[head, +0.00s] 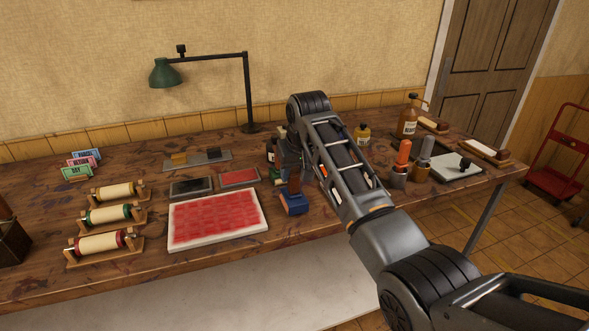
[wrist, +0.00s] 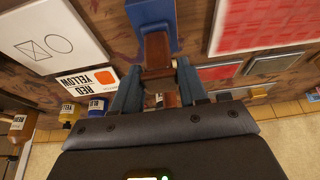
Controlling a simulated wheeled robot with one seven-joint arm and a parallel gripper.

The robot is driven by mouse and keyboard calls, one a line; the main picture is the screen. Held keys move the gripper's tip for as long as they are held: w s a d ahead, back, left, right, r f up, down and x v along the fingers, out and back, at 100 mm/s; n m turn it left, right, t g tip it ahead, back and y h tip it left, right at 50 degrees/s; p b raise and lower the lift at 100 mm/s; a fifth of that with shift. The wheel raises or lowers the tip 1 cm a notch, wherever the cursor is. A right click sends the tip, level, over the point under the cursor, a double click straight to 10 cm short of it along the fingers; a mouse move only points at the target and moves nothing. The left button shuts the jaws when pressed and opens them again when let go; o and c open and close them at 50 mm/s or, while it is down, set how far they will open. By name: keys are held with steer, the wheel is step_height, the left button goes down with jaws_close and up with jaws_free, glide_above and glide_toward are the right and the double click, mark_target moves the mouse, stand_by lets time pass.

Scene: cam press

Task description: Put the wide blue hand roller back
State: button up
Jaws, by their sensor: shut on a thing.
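The wide blue hand roller (head: 295,206) has a blue body and a brown handle. In the head view it is just right of the white slab with the red inked face (head: 170,241). My gripper (head: 292,176) is above it, partly hidden behind my own arm. In the wrist view my gripper (wrist: 158,82) is shut on the brown handle, with one finger on each side. The blue body (wrist: 150,13) is at the top edge of that view, partly cut off. I cannot tell whether the roller touches the table.
Several cream rollers on wooden stands (head: 103,244) line the left. Behind the red slab are a dark plate (head: 192,187) and a small red plate (head: 240,177). A green lamp (head: 165,73) stands behind. Bottles (head: 407,122), orange-topped (head: 403,153) and grey tools, and a white board (head: 445,165) are at right.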

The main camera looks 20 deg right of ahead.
steer(key=shift+f, duration=0.1)
steer(key=o, duration=1.2)
steer(key=shift+f, duration=0.1)
steer(key=b+v, duration=0.1)
steer(key=v, duration=1.1)
